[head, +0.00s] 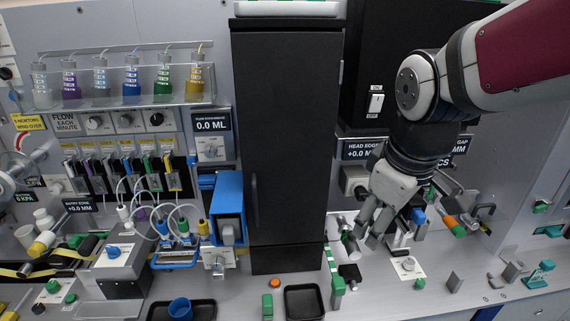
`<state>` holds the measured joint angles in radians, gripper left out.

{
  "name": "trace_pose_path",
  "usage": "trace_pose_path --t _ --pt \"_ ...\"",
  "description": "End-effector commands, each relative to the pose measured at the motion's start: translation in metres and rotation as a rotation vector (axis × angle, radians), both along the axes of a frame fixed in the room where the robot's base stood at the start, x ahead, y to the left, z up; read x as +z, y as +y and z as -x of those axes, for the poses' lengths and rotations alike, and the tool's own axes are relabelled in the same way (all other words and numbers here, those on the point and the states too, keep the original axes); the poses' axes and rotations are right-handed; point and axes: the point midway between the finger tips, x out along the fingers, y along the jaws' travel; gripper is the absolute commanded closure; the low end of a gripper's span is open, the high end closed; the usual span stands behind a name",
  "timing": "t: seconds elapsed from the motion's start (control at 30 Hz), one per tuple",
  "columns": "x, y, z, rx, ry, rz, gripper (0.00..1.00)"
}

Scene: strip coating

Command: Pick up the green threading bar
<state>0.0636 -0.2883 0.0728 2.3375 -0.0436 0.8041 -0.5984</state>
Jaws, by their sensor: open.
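My gripper (366,238) is open and points down over the right part of the bench, in front of the grey fixtures under the head edge panel. Nothing shows between its fingers. A narrow green-and-white bar (333,268) lies on the bench below and left of the gripper, apart from it, with a green block (338,286) at its near end. A short green cylinder (267,308) stands farther left. I cannot tell for certain which green piece is the threading bar. The gripper and wrist hide part of the fixtures behind them.
A tall black cabinet (291,150) stands left of my arm. A black tray (304,302) and an orange disc (275,283) lie in front of it. A blue cup (180,308) sits farther left. A teal piece (540,275) and grey blocks are at right.

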Motion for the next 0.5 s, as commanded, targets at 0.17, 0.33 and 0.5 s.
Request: trace_pose_path --t 0.17,0.33,0.5 --pt "-0.043 -0.001 -0.041 0.269 0.111 0.066 0.43" --pt "-0.091 -0.001 -0.073 0.533 0.199 0.094 0.43" --pt "-0.138 0.0 -0.095 0.764 0.261 0.097 0.43"
